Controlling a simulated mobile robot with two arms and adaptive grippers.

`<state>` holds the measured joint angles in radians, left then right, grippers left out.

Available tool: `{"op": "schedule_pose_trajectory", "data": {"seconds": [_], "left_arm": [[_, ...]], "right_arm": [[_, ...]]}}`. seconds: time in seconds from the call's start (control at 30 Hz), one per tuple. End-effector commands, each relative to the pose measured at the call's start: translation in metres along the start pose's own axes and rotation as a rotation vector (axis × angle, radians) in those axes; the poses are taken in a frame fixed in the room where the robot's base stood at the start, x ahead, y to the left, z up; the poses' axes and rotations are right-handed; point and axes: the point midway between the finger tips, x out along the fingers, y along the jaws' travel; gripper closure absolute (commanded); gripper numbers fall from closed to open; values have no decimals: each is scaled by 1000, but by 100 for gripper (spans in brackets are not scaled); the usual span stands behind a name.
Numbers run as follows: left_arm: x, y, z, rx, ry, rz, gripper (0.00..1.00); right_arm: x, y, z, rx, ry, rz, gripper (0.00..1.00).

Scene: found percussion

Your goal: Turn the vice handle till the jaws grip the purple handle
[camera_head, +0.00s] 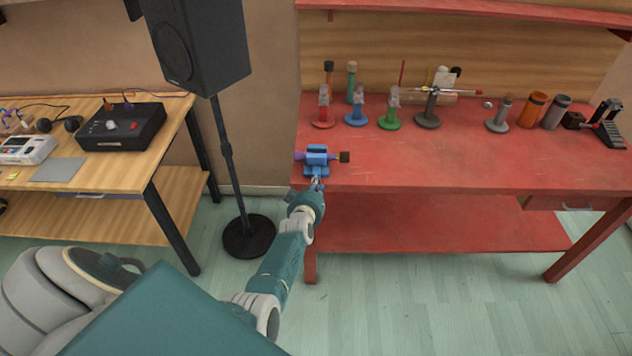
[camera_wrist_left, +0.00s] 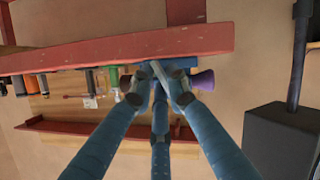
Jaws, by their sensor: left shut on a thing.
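The blue vice (camera_head: 317,150) sits at the front left corner of the red workbench. The purple handle (camera_head: 299,156) sticks out of its left side, and a dark brown block (camera_head: 345,157) shows on its right side. Whether the vice jaws touch the purple handle cannot be told. In the left wrist view the flared purple handle (camera_wrist_left: 203,81) shows beside the fingers. My left gripper (camera_head: 316,184) is at the front of the vice. Its fingers (camera_wrist_left: 157,92) are shut on the pale metal vice handle (camera_wrist_left: 158,71), mostly hidden between them. My right gripper is out of view.
Several coloured stands, such as the green one (camera_head: 390,122), line the back of the red workbench (camera_head: 450,165). A black speaker (camera_head: 197,45) on a pole stands left of it. The bench top right of the vice is clear.

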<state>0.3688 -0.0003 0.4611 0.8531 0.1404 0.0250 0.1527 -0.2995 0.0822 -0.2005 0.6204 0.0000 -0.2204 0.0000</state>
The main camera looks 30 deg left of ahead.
Motion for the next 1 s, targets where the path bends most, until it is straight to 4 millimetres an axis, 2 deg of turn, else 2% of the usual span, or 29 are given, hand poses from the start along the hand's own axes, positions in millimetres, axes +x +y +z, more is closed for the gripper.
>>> {"op": "schedule_pose_trajectory", "data": {"seconds": [0.3, 0.73, 0.77, 0.87, 1.0], "left_arm": [[0, 2, 1, 78, 0, -31, 100], [0, 1, 1, 86, 0, -35, 100], [0, 1, 1, 85, 0, -35, 83], [0, 1, 1, 85, 0, -35, 64], [0, 1, 0, 85, 1, -35, 64]], "right_arm": [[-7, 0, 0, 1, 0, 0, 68], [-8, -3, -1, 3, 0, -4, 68], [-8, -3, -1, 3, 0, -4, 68], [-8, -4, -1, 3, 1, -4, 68], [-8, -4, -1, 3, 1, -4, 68]]}}
